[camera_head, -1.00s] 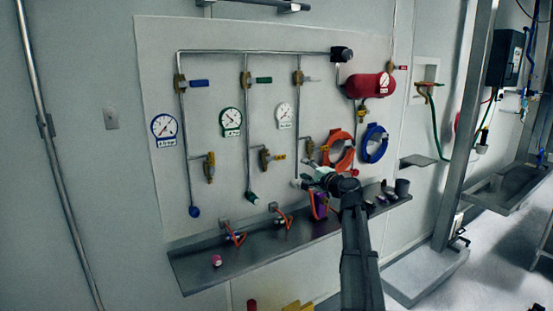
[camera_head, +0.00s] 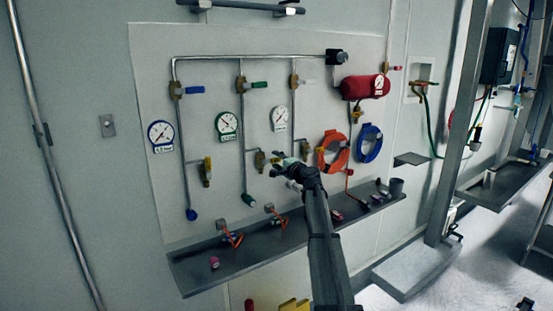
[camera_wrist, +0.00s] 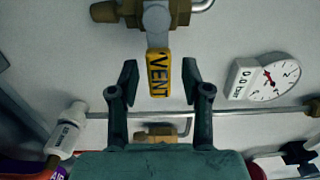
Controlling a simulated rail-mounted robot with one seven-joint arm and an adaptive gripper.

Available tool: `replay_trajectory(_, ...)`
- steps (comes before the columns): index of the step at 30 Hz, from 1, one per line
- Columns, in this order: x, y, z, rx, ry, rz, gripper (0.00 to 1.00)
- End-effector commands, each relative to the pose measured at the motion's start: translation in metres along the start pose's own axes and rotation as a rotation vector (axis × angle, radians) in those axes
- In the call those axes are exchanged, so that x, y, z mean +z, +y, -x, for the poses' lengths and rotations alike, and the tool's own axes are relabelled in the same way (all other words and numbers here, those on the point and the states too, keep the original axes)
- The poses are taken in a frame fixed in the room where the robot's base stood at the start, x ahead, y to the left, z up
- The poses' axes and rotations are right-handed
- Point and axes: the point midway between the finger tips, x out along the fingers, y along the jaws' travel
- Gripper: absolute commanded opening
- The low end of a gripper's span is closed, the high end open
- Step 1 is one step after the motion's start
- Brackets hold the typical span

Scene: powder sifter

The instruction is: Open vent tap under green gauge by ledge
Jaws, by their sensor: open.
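The vent tap (camera_head: 260,160) is a brass valve on the branch of the middle pipe, below and right of the green gauge (camera_head: 226,124). Its yellow handle marked VENT (camera_wrist: 160,74) points away from the valve body (camera_wrist: 157,18), toward my gripper in the wrist view. My gripper (camera_wrist: 158,82) is open, with one dark fingertip on each side of the handle and a visible gap on both sides. In the head view my gripper (camera_head: 280,162) is just right of the tap and partly hides its handle. The ledge (camera_head: 215,265) runs below.
A white-rimmed gauge (camera_head: 279,118) is up close; it also shows in the wrist view (camera_wrist: 268,78). Another pipe (camera_wrist: 220,116) crosses behind my fingers. Orange (camera_head: 334,152) and blue (camera_head: 369,143) hose coils hang to the right. Small items stand on the ledge.

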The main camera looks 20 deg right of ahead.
Motion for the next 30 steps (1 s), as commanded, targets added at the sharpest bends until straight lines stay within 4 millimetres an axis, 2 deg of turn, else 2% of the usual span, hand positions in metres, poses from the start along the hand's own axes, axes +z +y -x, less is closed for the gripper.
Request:
replay_trajectory(3,-0.0002,0.0000,-0.0063,0.000,0.000,0.000,0.48)
replay_trajectory(12,0.0002,0.0007,-0.0071,0.000,0.000,0.000,0.48)
replay_trajectory(16,0.0002,0.0006,-0.0069,0.000,0.000,0.000,0.02)
replay_trajectory(17,0.0003,0.0006,-0.0069,0.000,0.000,0.000,0.00)
replay_trajectory(30,0.0002,0.0012,-0.0074,-0.001,0.000,0.039,0.00)
